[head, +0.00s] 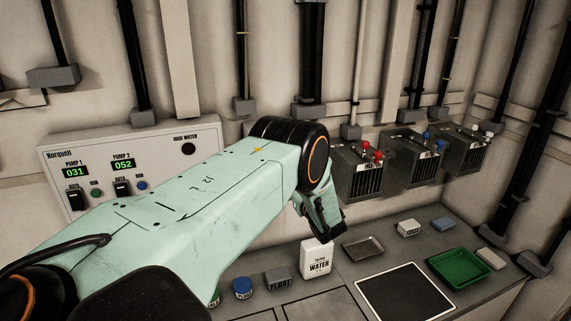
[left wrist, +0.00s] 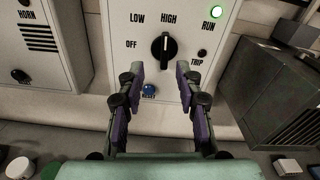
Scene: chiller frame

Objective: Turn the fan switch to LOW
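The fan switch (left wrist: 164,48) is a black rotary knob with a white pointer line, on a pale panel (left wrist: 215,62) marked OFF, LOW and HIGH in the left wrist view. Its pointer line is upright, toward HIGH. My left gripper (left wrist: 160,76) is open, its two fingers apart below and on either side of the knob, with nothing between them. In the head view the left gripper (head: 325,215) shows only partly beyond my arm, and the switch is hidden behind that arm. My right gripper is in neither view.
A HORN box (left wrist: 45,40) stands left. Grey terminal boxes (head: 415,158) hang right. A water container (head: 316,259) and green tray (head: 461,269) sit on the bench.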

